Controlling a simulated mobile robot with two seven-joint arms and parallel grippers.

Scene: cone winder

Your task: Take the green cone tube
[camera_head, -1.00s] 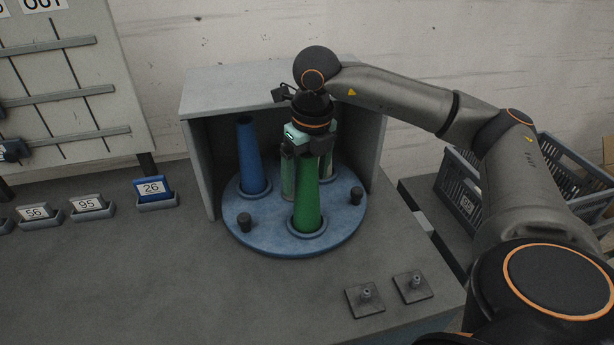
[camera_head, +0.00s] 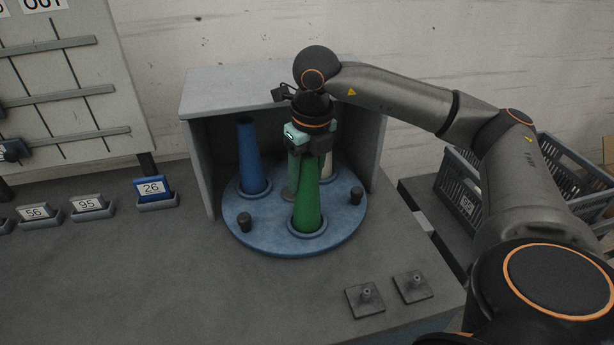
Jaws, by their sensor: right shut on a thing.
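The green cone tube (camera_head: 307,207) stands upright on the front of the round blue turntable (camera_head: 262,238), its base in a ring. My right gripper (camera_head: 308,150) comes down from above and is shut on the upper part of the green tube, hiding its top. A blue cone tube (camera_head: 251,158) stands at the left of the turntable. A pale cone tube (camera_head: 327,166) stands behind the gripper, mostly hidden. My left gripper is not in view.
A grey hood (camera_head: 205,170) encloses the turntable's back and sides. Short dark knobs (camera_head: 244,222) stand on the turntable's rim. Two small peg plates (camera_head: 366,299) lie at front right. Number cards (camera_head: 153,189) stand at left, a crate (camera_head: 463,190) at right. The front left tabletop is clear.

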